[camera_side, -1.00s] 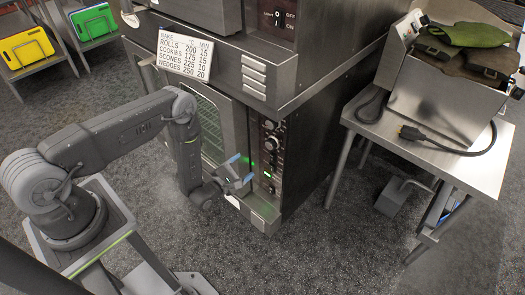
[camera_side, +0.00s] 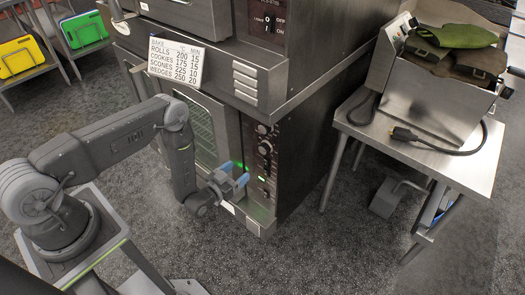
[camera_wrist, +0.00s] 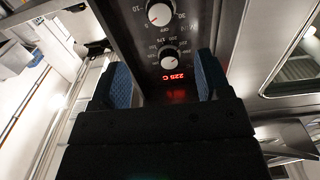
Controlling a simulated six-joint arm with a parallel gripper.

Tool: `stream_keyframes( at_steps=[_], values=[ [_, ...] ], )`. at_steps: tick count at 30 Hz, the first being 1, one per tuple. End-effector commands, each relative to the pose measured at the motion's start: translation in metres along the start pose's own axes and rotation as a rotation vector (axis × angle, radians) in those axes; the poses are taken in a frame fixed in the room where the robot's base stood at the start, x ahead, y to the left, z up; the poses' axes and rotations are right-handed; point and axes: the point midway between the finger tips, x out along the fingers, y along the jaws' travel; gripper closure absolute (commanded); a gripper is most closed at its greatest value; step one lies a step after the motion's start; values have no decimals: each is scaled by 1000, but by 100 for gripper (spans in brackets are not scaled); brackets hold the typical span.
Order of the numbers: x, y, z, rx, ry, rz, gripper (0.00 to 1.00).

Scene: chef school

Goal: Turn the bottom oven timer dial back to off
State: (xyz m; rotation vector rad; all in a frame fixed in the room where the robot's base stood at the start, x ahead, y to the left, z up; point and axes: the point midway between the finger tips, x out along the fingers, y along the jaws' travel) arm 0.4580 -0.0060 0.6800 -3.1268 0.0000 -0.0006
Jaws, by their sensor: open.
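The oven's control panel (camera_side: 262,160) is a dark upright strip with several knobs and small green lights. My gripper (camera_side: 235,174) is open and empty in front of the panel's lower part. Its blue pads (camera_wrist: 165,82) stand either side of the display in the wrist view, apart from both dials.
The oven door (camera_side: 197,122) with its window is left of the panel. A white baking chart (camera_side: 175,60) hangs above it. A steel table (camera_side: 440,155) with a cable and a steel appliance (camera_side: 435,85) stands right.

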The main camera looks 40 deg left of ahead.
Motion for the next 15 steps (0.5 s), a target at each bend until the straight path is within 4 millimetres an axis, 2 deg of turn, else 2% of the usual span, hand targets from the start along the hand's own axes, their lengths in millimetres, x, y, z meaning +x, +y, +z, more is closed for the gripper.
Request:
stream_keyframes(
  at_steps=[3,8,11,15],
  values=[
    [0,0,0,119,0,0,30],
    [5,0,0,171,2,0,30],
    [17,0,0,171,4,1,30],
    [43,0,0,171,4,0,30]
  ],
)
